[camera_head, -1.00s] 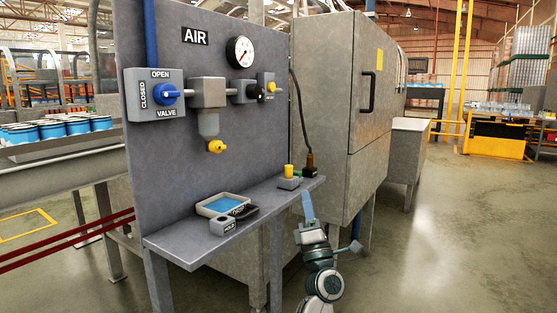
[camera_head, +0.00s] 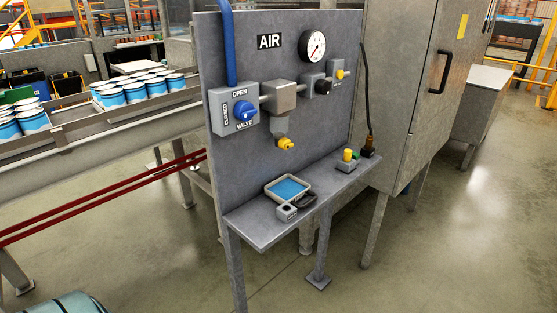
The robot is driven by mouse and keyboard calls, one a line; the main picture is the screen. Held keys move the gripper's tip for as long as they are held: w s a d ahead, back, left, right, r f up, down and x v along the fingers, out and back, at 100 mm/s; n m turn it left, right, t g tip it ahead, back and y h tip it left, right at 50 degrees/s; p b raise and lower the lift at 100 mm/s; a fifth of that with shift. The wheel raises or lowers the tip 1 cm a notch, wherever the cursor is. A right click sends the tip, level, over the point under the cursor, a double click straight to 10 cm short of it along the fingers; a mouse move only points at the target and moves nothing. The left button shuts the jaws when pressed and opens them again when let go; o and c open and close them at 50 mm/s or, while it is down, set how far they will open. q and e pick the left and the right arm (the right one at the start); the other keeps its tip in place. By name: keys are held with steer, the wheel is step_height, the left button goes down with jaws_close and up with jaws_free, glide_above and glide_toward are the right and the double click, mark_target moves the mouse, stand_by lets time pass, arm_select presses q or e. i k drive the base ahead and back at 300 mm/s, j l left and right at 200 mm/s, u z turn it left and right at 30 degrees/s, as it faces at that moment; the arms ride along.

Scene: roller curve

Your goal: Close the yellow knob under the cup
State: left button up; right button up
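The yellow knob (camera_head: 285,143) is at the lower end of the grey cup (camera_head: 280,125), which hangs under a grey block (camera_head: 281,96) on the upright panel. The knob's turned position is too small to tell. Neither gripper shows in the head view. Nothing touches the knob or the cup.
The panel (camera_head: 220,70) also carries a blue valve knob (camera_head: 244,111), a pressure gauge (camera_head: 313,45) and another small yellow knob (camera_head: 342,74). A shelf (camera_head: 255,225) juts out below, bearing a tray (camera_head: 288,188) and a yellow button (camera_head: 347,155). Open floor lies in front.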

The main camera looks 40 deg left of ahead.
mark_target(284, 144)
steer(key=u, duration=2)
steer(key=l+u, duration=0.25)
steer(key=u, duration=0.25)
steer(key=l+u, duration=0.3)
steer(key=u, duration=0.15)
steer(key=l+u, duration=0.25)
steer(key=u, duration=0.25)
steer(key=l+u, duration=0.25)
steer(key=u, duration=0.25)
steer(key=k+l+u, duration=0.3)
steer(key=l+u, duration=0.2)
steer(key=k+l+u, duration=0.3)
steer(key=u, duration=0.2)
steer(key=k+l+u, duration=0.1)
steer(key=k+u, duration=0.4)
